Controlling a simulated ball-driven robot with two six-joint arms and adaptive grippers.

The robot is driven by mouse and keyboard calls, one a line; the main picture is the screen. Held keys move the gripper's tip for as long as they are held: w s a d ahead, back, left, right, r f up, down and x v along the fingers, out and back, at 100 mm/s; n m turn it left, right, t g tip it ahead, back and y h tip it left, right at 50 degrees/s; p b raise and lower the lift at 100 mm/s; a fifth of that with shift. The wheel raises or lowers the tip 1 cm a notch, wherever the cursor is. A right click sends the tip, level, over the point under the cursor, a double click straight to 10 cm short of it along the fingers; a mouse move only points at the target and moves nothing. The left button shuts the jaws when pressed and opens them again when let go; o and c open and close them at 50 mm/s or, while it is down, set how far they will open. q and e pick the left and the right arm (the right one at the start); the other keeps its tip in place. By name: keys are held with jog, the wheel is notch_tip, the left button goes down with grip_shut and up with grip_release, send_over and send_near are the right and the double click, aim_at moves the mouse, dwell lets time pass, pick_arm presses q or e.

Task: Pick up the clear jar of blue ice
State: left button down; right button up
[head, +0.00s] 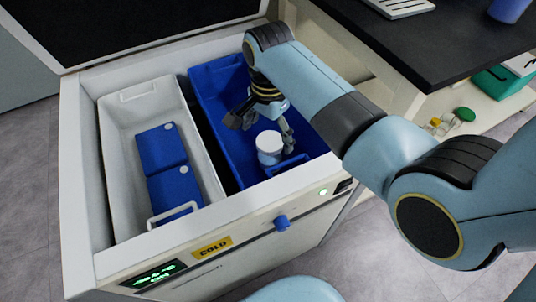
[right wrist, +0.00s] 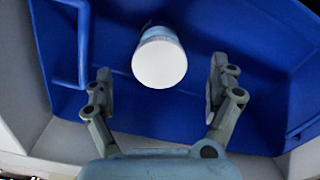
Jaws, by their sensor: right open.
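The jar (head: 269,147) has a white lid and a pale side. It stands in the blue bin (head: 208,84) inside the open freezer chest. In the right wrist view the jar (right wrist: 159,60) shows its white lid and a strip of light blue side. My right gripper (head: 262,125) reaches down into the blue bin right by the jar. In the right wrist view the fingers of my right gripper (right wrist: 160,88) are wide apart, with the jar between and a little beyond them, touching neither. My left gripper is out of view.
A white bin (head: 112,122) with two blue boxes (head: 162,148) sits left of the blue bin. The chest's front wall (head: 215,222) carries a COLD label. The lid (head: 140,22) stands raised behind. A black-topped bench (head: 440,45) is at the right.

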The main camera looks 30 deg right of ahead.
aim_at(269, 141)
notch_tip(269, 141, down, 3)
jog(key=shift+r+b, duration=0.1)
jog(key=shift+b, duration=0.3)
jog(key=shift+f, duration=0.7)
notch_tip(269, 141, down, 4)
jog(key=b, duration=0.2)
jog(key=shift+d+f+b, duration=0.15)
jog(key=shift+b, duration=0.15)
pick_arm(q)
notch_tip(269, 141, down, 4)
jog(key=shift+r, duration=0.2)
pick_arm(e)
jog(key=shift+c, duration=0.2)
jog(key=c, duration=1.4)
